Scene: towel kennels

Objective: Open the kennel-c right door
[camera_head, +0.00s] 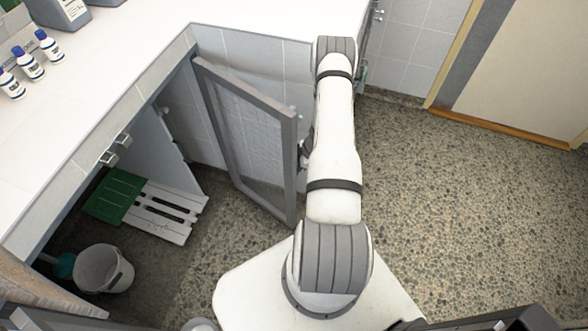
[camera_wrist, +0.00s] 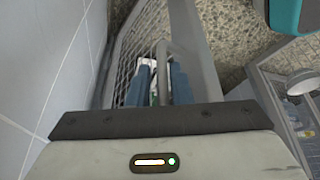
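The kennel door (camera_head: 291,165), a grey frame with a mesh panel, stands swung well out from the opening under the white counter. No label is legible, so I cannot tell which kennel it is. My arm reaches along the door's right side in the head view, and my gripper is mostly hidden there. In the wrist view, my gripper (camera_wrist: 160,85) shows two blue fingers standing apart. A thin grey bar (camera_wrist: 163,55), apparently a door handle, shows between or just past them; contact is unclear. The mesh door (camera_wrist: 128,55) lies beyond the fingers.
Inside the kennel opening are a green and white slatted board (camera_head: 165,212) and a white bucket (camera_head: 103,268). Bottles (camera_head: 30,65) stand on the counter (camera_head: 130,45). A tiled wall (camera_wrist: 45,60) is close at left in the wrist view. The pebbled floor (camera_head: 450,200) at right is clear.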

